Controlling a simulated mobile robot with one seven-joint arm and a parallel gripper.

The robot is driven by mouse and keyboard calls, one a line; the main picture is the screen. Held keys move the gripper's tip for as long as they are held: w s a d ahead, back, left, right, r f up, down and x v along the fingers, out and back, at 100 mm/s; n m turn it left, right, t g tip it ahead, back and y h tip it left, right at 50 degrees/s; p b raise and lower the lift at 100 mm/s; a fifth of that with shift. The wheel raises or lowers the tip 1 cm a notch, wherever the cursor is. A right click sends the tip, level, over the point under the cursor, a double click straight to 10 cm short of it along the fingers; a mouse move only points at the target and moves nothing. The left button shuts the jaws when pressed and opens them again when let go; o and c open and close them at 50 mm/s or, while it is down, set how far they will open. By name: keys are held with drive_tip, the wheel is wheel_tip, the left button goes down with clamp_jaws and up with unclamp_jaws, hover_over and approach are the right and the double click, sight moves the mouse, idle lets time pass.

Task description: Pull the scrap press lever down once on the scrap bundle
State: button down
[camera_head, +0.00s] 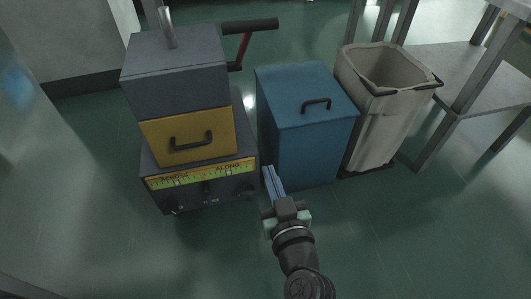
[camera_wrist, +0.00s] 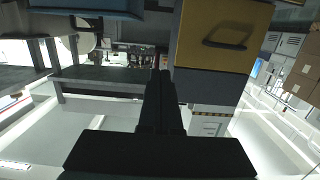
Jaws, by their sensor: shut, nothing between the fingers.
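The scrap press (camera_head: 178,72) stands at the left in the head view, with a grey upper body, a yellow front drawer (camera_head: 187,138) with a dark handle, and a dark base with a scale strip. Its lever (camera_head: 250,26) has a black grip sticking out to the right at the top, with a red bar under it. My gripper (camera_head: 269,172) is shut and empty, low in front of the gap between press and blue bin, well below the lever. The wrist view shows its dark fingers (camera_wrist: 161,75) and the yellow drawer (camera_wrist: 222,38). No scrap bundle can be seen.
A blue lidded bin (camera_head: 305,120) stands just right of the press. A beige open bin (camera_head: 385,110) is beside it. A metal table (camera_head: 470,75) is at the far right. The green floor (camera_head: 420,240) in front is clear.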

drive_tip(key=shift+s+d+f, duration=0.2)
drive_tip(key=shift+s+d, duration=0.05)
drive_tip(key=shift+s, duration=0.45)
drive_tip(key=shift+s+d+f, duration=0.15)
drive_tip(key=shift+s+d, duration=0.05)
drive_tip(key=shift+s, duration=0.5)
drive_tip(key=shift+r, duration=0.1)
drive_tip(key=w+a+r+t+p, duration=0.15)
drive_tip(key=r+p, duration=0.45)
drive_tip(key=r, duration=1.3)
drive_tip(key=w+a+r+t+p, duration=0.1)
drive_tip(key=w+r+t+p, duration=0.3)
drive_tip(key=r, duration=1.4)
drive_tip(key=s+d+r+m+t+h+p, duration=0.15)
drive_tip(key=s+r+p, duration=0.3)
drive_tip(key=r, duration=0.75)
drive_tip(key=s+d+r+m+t+h+p, duration=0.1)
drive_tip(key=s+r+t+h+p, duration=0.3)
drive_tip(key=r, duration=0.8)
drive_tip(key=s+d+r+m+t+p, duration=0.1)
drive_tip(key=s+r+p, duration=0.35)
drive_tip(key=r, duration=0.75)
wheel_tip(320, 180, up, 36)
drive_tip(key=p, duration=3.5)
drive_tip(key=shift+a+g, duration=0.3)
drive_tip(key=shift+s+f, duration=0.1)
